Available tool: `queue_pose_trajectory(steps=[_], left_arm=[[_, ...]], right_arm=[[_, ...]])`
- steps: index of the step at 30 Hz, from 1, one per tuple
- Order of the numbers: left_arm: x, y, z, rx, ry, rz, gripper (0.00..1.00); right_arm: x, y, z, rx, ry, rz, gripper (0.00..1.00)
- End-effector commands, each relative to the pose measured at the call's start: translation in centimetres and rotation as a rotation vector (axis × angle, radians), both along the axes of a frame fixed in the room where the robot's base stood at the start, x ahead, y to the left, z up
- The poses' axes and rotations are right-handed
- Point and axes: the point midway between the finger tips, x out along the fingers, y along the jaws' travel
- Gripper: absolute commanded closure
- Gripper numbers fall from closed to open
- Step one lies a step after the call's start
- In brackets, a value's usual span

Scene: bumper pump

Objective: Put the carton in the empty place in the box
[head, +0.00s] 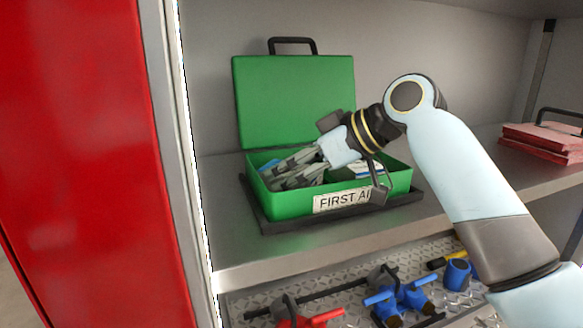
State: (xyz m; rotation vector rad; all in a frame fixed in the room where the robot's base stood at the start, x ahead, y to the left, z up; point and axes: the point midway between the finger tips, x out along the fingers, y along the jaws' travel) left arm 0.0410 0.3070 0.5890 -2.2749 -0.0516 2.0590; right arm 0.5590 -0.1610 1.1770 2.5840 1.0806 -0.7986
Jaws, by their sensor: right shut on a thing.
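The green first-aid box (290,206) stands open on a dark tray on the shelf, its lid raised at the back. My right gripper (272,176) reaches into the left part of the box from the right, with its fingers low inside the walls. It is shut on a carton (267,167), of which only a small blue piece shows beside the fingertips. The fingers and the box wall hide the rest, so I cannot tell whether the carton touches the bottom. White packs (368,171) lie in the right part of the box, partly behind my gripper. My left gripper is not in view.
A red case (541,140) lies on the shelf at the right. A red locker door (75,160) stands at the left. Blue valves (402,299) and a red valve (312,319) lie on the lower level.

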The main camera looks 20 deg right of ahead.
Motion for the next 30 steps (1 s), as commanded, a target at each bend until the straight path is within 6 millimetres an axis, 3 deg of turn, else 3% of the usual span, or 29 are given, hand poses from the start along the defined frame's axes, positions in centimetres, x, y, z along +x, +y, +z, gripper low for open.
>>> queue_pose_trajectory(steps=[4,5,7,17,22,30], left_arm=[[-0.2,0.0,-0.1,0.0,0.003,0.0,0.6],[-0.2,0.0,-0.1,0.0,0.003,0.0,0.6],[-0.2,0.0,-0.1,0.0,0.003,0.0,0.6],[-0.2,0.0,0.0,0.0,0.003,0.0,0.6],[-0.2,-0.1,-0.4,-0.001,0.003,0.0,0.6],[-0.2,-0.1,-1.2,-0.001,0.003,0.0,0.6]], right_arm=[[0.0,0.0,-0.2,0.0,0.0,0.0,0.75],[0.0,0.0,-0.3,0.001,0.001,-0.001,0.4],[0.0,0.0,-0.2,0.0,0.0,0.0,0.31],[0.0,0.0,0.2,0.0,-0.001,0.001,0.31],[-1.3,-1.6,1.3,-0.006,-0.003,0.0,0.31],[-4.9,-5.2,4.7,-0.009,-0.002,-0.001,0.31]])
